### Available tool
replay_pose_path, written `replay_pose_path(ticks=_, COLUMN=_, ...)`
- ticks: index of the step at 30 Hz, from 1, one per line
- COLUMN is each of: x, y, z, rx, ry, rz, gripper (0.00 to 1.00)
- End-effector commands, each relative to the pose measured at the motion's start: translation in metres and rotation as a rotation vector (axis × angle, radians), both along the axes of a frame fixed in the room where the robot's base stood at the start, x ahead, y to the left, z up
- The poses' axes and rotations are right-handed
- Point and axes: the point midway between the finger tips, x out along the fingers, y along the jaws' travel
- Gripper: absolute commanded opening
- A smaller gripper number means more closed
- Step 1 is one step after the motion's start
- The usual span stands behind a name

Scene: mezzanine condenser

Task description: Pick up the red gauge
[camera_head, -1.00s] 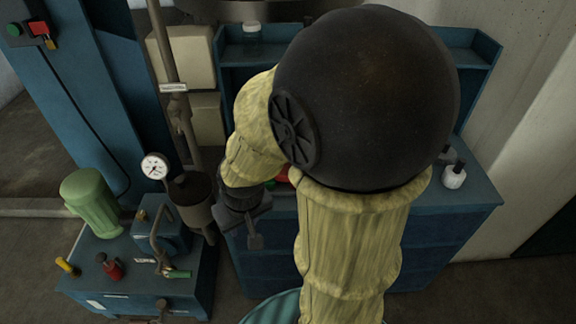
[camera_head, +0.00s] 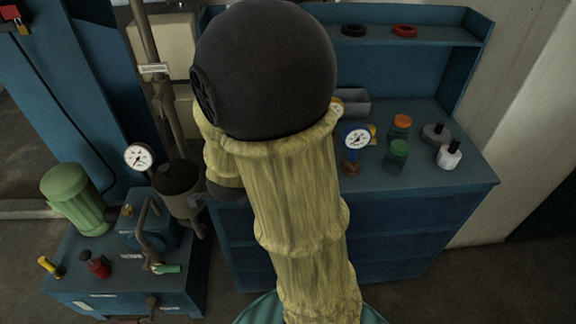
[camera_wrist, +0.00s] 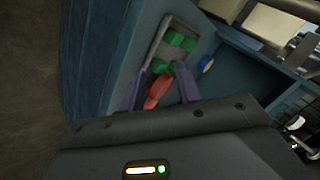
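In the wrist view a red object (camera_wrist: 157,91), partly hidden by my gripper's body, shows between the two fingers of my gripper (camera_wrist: 160,87). It looks elongated from here; no dial face shows, so I cannot tell for sure that it is the red gauge. The fingers stand apart, with space on both sides of it. In the head view my arm hides my gripper and the red object. A blue-rimmed gauge (camera_head: 356,135) with a white face stands on the bench (camera_head: 430,180), right of my arm.
A grey tray (camera_wrist: 166,40) with green items lies beyond the fingers. The pump unit (camera_head: 120,270) with a fixed gauge (camera_head: 138,157) is at left.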

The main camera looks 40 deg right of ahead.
Motion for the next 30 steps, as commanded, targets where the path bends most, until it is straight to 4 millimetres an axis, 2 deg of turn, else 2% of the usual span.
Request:
replay_pose_path(ticks=1, x=0.002, y=-0.014, z=-0.013, rx=0.011, ry=-0.059, rz=-0.144, gripper=0.34)
replay_pose_path(ticks=6, x=-0.009, y=-0.068, z=-0.02, rx=0.008, ry=-0.289, rz=-0.619, gripper=0.34)
replay_pose_path(ticks=10, x=-0.026, y=-0.093, z=-0.017, rx=-0.022, ry=-0.42, rz=-0.839, gripper=0.34)
replay_pose_path(ticks=15, x=-0.034, y=-0.101, z=-0.013, rx=-0.038, ry=-0.473, rz=-0.922, gripper=0.34)
replay_pose_path(ticks=30, x=-0.03, y=-0.109, z=-0.012, rx=-0.046, ry=-0.47, rz=-0.917, gripper=0.34)
